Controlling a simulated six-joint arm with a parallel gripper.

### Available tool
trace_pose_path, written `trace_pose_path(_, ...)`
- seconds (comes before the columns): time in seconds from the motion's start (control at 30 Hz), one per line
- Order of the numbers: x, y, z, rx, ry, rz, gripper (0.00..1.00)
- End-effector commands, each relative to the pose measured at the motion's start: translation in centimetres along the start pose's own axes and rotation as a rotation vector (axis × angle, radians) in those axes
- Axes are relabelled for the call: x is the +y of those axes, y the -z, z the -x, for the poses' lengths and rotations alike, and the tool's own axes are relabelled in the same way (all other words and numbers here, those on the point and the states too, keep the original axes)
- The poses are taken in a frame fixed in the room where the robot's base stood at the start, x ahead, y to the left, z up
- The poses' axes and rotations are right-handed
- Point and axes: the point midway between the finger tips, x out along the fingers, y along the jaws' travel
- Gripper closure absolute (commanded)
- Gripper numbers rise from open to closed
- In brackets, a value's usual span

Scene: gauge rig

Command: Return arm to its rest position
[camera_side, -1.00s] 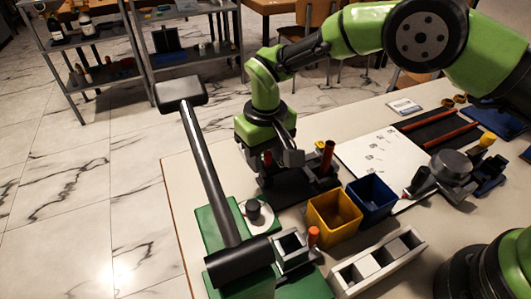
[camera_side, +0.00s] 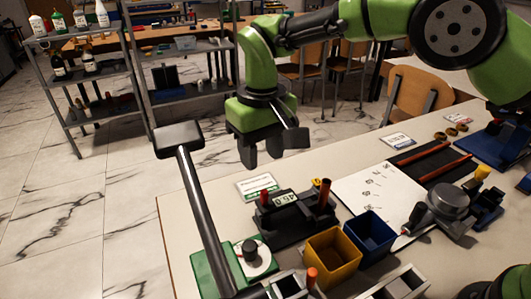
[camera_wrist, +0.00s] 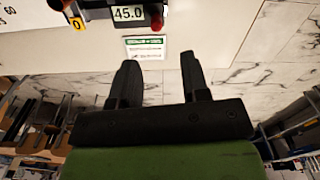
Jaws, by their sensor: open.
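My gripper (camera_side: 262,152) is raised above the back left edge of the table, fingers pointing down, with nothing between them. In the wrist view my gripper (camera_wrist: 158,65) shows two black fingers spread apart. Below it on the table (camera_side: 180,212) stands a black gauge device (camera_side: 290,222) with red-orange posts and a small display. In the wrist view the device's display (camera_wrist: 129,14) reads 45.0. The gripper is clear of the device and touches nothing that I can see.
A yellow bin (camera_side: 333,258) and a blue bin (camera_side: 369,237) stand right of the device. A black-headed post (camera_side: 195,185) rises in the left foreground. A white sheet (camera_side: 380,190) and a green-edged card (camera_side: 257,187) lie on the table. Shelves (camera_side: 140,58) stand behind.

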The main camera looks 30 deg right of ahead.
Motion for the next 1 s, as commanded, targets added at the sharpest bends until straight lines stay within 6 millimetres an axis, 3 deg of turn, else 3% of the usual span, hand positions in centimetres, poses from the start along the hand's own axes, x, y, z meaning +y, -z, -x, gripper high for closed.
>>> trace_pose_path(0.27,0.4,-0.1,0.9,0.011,0.008,-0.01,0.58)
trace_pose_path(0.47,3.5,-1.6,7.1,0.091,0.058,-0.077,0.58)
trace_pose_path(0.7,8.4,-7.3,14.6,0.235,0.132,-0.198,0.58)
trace_pose_path(0.83,10.5,-11.5,17.1,0.318,0.163,-0.264,0.58)
trace_pose_path(1.0,12.4,-17.5,18.3,0.431,0.197,-0.354,0.58)
